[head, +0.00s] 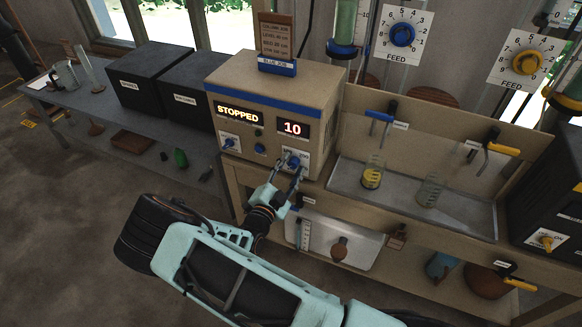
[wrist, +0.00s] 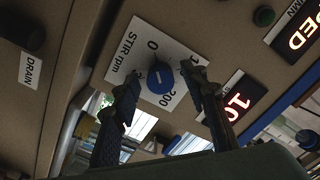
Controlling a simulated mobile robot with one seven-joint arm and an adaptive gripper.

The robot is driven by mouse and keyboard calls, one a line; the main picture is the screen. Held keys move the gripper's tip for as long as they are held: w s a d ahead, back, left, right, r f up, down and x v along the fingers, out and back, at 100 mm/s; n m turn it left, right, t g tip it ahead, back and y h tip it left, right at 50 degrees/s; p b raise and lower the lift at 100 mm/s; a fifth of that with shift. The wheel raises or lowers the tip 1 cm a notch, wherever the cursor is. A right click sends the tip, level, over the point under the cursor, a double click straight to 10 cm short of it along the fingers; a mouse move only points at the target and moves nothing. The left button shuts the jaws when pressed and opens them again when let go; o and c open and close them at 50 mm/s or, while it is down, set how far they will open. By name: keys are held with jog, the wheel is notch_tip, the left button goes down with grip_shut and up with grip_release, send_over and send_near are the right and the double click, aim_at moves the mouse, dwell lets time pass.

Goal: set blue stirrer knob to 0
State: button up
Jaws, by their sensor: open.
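The blue stirrer knob (wrist: 160,79) sits on a white plate marked "STIR rpm", with "0" and "200" readable, on the tan control box (head: 250,75). Its short white line lies roughly along the direction of the "0"; its exact setting is hard to tell. The red display (head: 292,128) beside it reads 10. My gripper (head: 291,165) is open at the front of the box. In the wrist view its fingers (wrist: 164,88) stand apart, one on each side of the knob; whether they touch it cannot be told. In the head view my fingers partly cover the knob (head: 295,162).
Another blue knob (head: 229,143) is at the box's left under a "STOPPED" display (head: 239,113). A tray (head: 465,213) with two glass vessels is right of the box. Black boxes (head: 152,77) stand to its left. Feed dials (head: 402,34) are above.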

jog(key=v, duration=1.1)
jog(key=shift+s+a, duration=0.15)
jog(key=shift+s, duration=0.25)
